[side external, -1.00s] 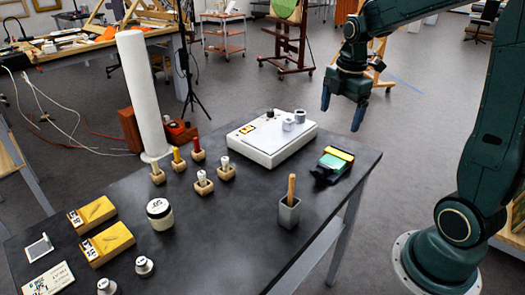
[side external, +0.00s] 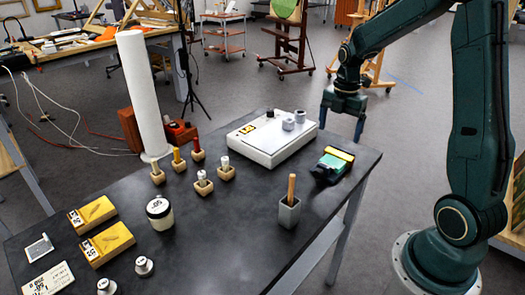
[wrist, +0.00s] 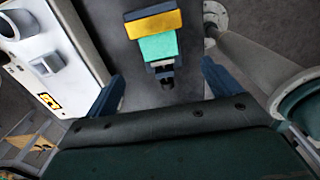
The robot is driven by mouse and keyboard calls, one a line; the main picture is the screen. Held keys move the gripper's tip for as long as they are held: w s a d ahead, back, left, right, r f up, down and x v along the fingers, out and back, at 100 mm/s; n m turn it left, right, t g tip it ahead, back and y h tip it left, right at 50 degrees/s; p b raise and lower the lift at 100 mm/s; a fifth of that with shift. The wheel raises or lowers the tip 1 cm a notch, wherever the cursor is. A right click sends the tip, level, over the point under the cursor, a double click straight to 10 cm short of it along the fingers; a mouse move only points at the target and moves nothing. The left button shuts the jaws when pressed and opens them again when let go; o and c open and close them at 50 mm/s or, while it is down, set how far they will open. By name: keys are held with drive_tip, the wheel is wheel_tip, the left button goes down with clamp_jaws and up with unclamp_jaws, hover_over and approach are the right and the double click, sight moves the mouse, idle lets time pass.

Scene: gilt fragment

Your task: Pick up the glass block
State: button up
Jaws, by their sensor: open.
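My gripper (side external: 343,122) is open and empty, above and behind the dark table's right end in the side view. In the wrist view its two fingers (wrist: 160,85) stand apart. A teal block (wrist: 158,46) with a yellow block (wrist: 153,23) against it and a dark part at its other end lies between and beyond the fingertips. The same teal block (side external: 327,166) lies near the table's right edge, apart from the gripper. A small pale, translucent-looking plate (side external: 39,250) lies at the table's far left. I cannot tell for sure which one is the glass block.
A white box-shaped device (side external: 272,141) with knobs stands left of the gripper. A grey cup (side external: 289,214) holding a wooden stick stands near the front edge. Small holders, a jar (side external: 159,214), yellow boxes (side external: 107,243) and a tall white cylinder (side external: 142,90) stand farther left.

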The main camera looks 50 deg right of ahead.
hover_over(333, 161)
drive_tip(key=shift+f, duration=2.8)
drive_tip(key=shift+f, duration=0.15)
drive_tip(key=shift+f, duration=2.45)
drive_tip(key=c, duration=1.1)
drive_tip(key=shift+c, duration=0.2)
drive_tip(key=shift+r, duration=0.2)
wheel_tip(333, 161, up, 20)
drive_tip(key=shift+f, duration=0.15)
